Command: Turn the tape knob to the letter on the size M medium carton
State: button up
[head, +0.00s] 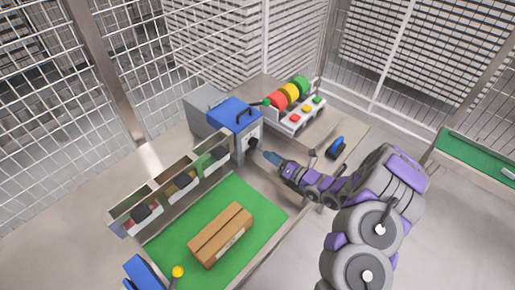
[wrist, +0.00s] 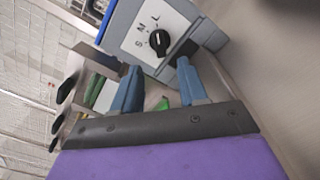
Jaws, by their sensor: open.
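The tape machine (head: 234,116) is a grey box with a blue lid at the centre of the head view. Its black tape knob (wrist: 159,43) sits on a white panel lettered S, M and L in the wrist view; it also shows in the head view (head: 253,143). I cannot tell for sure which letter the knob points to. My gripper (wrist: 158,66) is open, its two blue fingers just short of the knob and apart from it. A brown carton (head: 215,238) lies on the green mat (head: 180,245); its pale label is too small to read.
Bins (head: 178,187) stand along the mat's back edge. Red, orange and green rolls (head: 288,93) stand behind a panel of coloured buttons (head: 306,112) right of the machine. A small blue item (head: 335,147) lies near my arm. Wire fencing surrounds the place.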

aim_at(256, 145)
jog(key=b+x, duration=0.1)
jog(key=x, duration=0.5)
jog(key=shift+w+a, duration=0.2)
jog(key=shift+w, duration=0.2)
jog(key=shift+w+a, duration=0.1)
jog(key=shift+a, duration=0.3)
jog(key=shift+d, duration=0.5)
jog(key=c, duration=0.3)
jog(key=shift+a, duration=0.1)
grip_shut()
